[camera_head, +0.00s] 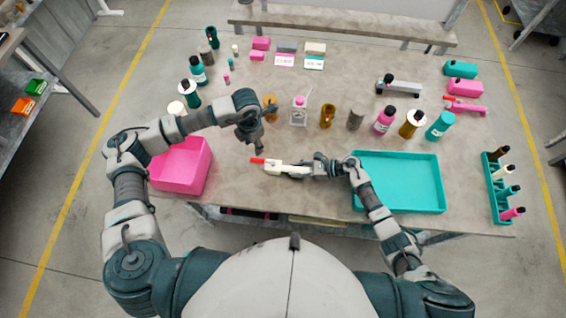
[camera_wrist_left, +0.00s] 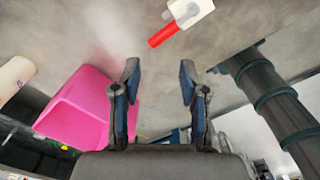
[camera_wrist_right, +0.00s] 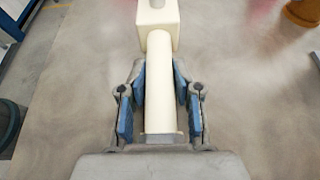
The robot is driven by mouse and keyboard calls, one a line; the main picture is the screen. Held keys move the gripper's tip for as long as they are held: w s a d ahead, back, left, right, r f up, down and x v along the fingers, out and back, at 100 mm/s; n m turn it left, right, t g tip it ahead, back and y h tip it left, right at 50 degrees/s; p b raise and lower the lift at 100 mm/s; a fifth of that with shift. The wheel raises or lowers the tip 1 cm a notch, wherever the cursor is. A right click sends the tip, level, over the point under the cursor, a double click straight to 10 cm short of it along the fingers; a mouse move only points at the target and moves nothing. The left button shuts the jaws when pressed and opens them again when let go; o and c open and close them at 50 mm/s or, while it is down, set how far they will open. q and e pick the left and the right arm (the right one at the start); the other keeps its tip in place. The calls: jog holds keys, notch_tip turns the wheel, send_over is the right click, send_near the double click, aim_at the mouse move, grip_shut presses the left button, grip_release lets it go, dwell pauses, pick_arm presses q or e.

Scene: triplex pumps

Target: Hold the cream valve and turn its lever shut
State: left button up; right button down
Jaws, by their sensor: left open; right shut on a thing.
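The cream valve (camera_head: 286,170) is near the table's front middle, with its red lever (camera_head: 257,161) pointing left in the head view. My right gripper (camera_head: 312,168) is shut around the valve's cream pipe end, which also shows between the fingers in the right wrist view (camera_wrist_right: 159,85). My left gripper (camera_head: 252,146) is open and empty, up and left of the lever. In the left wrist view the red lever (camera_wrist_left: 163,34) and part of the valve body (camera_wrist_left: 190,10) lie beyond the open fingers (camera_wrist_left: 160,80). The lever is out of sight in the right wrist view.
A pink bin (camera_head: 181,166) stands left of the valve and a teal tray (camera_head: 402,182) to its right. Several bottles and jars, including a pink-capped white bottle (camera_head: 299,110) and an amber jar (camera_head: 327,116), stand behind. The table just around the lever is clear.

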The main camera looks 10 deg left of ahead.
aim_at(262, 162)
pick_arm(q)
notch_tip(262, 162, down, 10)
jog(key=m+g, duration=0.1)
jog(key=m, duration=0.4)
jog(key=m+g, duration=0.1)
jog(key=m, duration=0.4)
jog(key=shift+w+d+r, duration=0.1)
jog(key=shift+r, duration=0.05)
jog(key=shift+c, duration=0.2)
grip_shut()
